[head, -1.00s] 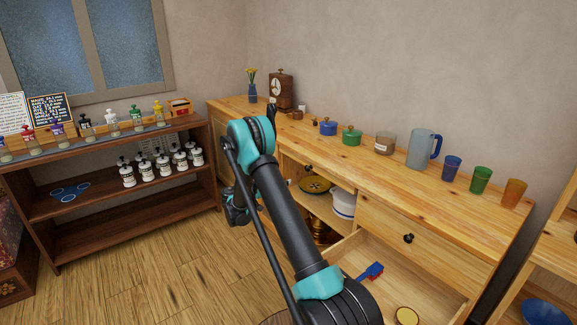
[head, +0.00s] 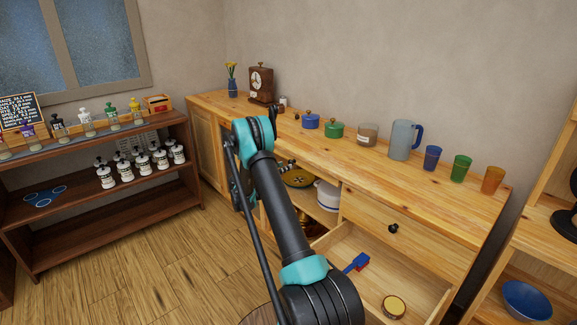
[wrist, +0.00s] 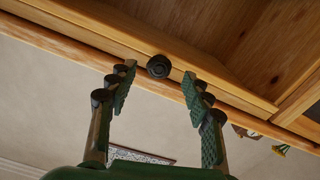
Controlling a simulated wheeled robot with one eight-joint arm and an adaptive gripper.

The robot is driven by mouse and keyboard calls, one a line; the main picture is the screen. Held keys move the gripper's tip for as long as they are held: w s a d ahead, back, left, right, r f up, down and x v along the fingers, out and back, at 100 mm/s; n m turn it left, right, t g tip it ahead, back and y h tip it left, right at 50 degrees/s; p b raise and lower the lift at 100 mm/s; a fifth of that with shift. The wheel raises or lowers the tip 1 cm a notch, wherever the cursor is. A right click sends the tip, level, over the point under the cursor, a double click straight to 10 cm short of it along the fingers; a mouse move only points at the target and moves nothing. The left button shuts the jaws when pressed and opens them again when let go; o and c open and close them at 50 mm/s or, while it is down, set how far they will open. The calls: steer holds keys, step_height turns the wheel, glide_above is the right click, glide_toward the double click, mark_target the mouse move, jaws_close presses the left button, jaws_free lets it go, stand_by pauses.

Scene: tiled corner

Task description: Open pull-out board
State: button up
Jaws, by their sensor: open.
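In the wrist view, a round dark knob (wrist: 158,66) sits on a wooden front strip, which appears to be the pull-out board (wrist: 85,42). My gripper (wrist: 158,77) is open, with one finger on each side of the knob and gaps to both. I cannot tell how deep the knob lies between the fingertips. In the head view, my arm hides most of the gripper and the knob, in front of the long wooden cabinet (head: 440,192).
Pots, a jug (head: 403,140) and cups line the top. A dark shelf (head: 110,200) stands left, with clear floor (head: 150,270) between.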

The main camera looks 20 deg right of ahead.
steer(key=shift+x, duration=1.95)
steer(key=shift+c, duration=0.2)
jaws_close()
